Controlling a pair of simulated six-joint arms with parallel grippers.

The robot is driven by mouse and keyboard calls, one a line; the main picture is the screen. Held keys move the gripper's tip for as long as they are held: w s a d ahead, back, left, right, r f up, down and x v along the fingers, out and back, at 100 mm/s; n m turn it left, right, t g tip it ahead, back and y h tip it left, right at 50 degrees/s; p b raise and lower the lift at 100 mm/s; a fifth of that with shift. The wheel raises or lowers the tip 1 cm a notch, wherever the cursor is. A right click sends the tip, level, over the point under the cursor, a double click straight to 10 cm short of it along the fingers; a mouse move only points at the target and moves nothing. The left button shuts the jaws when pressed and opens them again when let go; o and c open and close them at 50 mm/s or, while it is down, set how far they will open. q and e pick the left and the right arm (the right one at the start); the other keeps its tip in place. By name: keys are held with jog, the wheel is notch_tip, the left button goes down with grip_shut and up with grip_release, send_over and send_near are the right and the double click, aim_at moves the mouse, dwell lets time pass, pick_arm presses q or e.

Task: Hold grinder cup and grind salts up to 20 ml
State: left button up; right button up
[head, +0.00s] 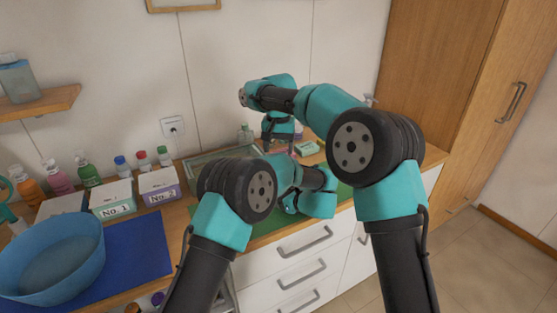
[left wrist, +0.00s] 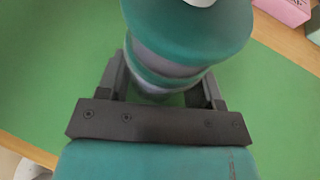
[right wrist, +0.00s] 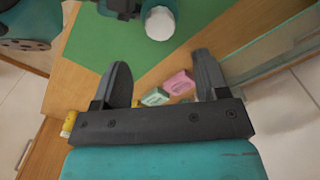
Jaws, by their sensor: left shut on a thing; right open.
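The grinder cup (left wrist: 190,40), with a wide teal top and teal and grey bands below, stands over the green mat (left wrist: 50,90) in the left wrist view. My left gripper (left wrist: 162,85) is shut around its lower body; the cup's base is mostly hidden. A white round top, apparently the cup's (right wrist: 160,23), shows at the upper edge of the right wrist view, beside dark parts of my left gripper. My right gripper (right wrist: 162,65) is open and empty, apart from the cup. No salt or scale mark can be made out.
A pink block (right wrist: 180,82) and a green block (right wrist: 155,97) lie on the wood counter beyond my right fingers. A glass pane (right wrist: 275,45) is at right. Boxes No. 1 (head: 112,198) and No. 2 (head: 158,186) and a blue basin (head: 85,262) stand left.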

notch_tip(320, 180, up, 4)
jog(key=shift+r, duration=0.1)
dwell(0.6)
jog(key=shift+c, duration=1.4)
jog(key=n, duration=1.8)
jog(key=shift+a+f, duration=0.2)
jog(key=shift+f, duration=0.2)
